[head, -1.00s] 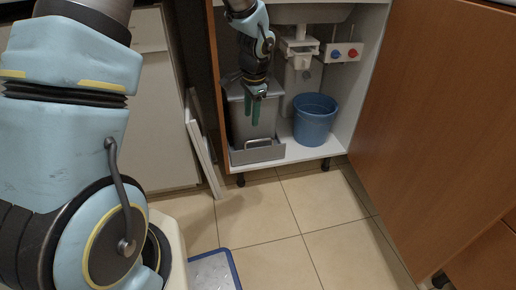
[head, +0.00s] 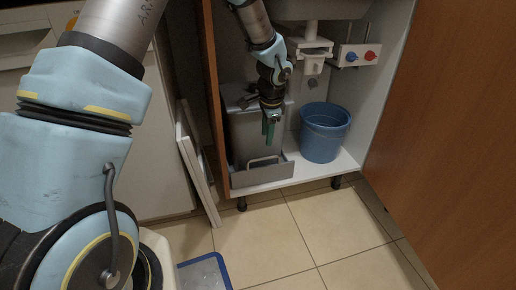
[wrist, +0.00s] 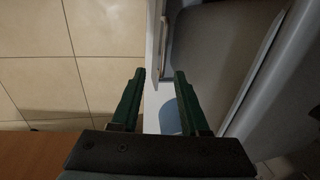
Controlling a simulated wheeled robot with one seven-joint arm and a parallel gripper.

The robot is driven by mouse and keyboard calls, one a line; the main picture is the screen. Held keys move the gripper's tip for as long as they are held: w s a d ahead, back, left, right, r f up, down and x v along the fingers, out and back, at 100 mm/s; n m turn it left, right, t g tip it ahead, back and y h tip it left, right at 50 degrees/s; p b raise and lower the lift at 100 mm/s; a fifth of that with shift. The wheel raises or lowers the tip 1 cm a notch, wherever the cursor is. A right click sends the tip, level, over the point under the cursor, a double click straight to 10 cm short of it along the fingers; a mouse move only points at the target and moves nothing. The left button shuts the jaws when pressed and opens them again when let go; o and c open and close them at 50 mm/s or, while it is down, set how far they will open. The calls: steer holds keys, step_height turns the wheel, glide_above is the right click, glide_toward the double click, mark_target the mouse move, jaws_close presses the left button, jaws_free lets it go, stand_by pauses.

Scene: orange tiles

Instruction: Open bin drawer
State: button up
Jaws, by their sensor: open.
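The bin drawer (head: 259,177) is a low grey front with a raised handle (head: 263,160), in the left of the open cabinet under the sink. A grey bin (head: 245,135) stands behind that front. My gripper (head: 269,133) hangs over the drawer, above and slightly right of the handle in the head view. In the wrist view my gripper (wrist: 158,78) shows two green fingers apart with nothing between them. The handle (wrist: 164,45) shows just beyond the fingertips there, and the grey bin (wrist: 220,45) lies to the right.
A blue bucket (head: 324,133) stands right of the drawer on the white cabinet floor. The open brown door (head: 450,120) fills the right side. A white panel (head: 197,165) leans at the cabinet's left. A blue-edged tray (head: 204,273) lies on the floor. Tiles in front are clear.

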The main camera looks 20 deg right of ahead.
mark_target(263, 159)
steer(key=w+f+b, duration=0.1)
steer(key=f, duration=0.2)
steer(key=w+f+b, duration=0.1)
steer(key=f+b, duration=0.1)
steer(key=f, duration=0.2)
steer(key=w+f+b, duration=0.1)
steer(key=f, duration=0.2)
steer(key=shift+d+f, duration=0.15)
steer(key=shift+f, duration=0.15)
jaws_close()
stand_by(1.1)
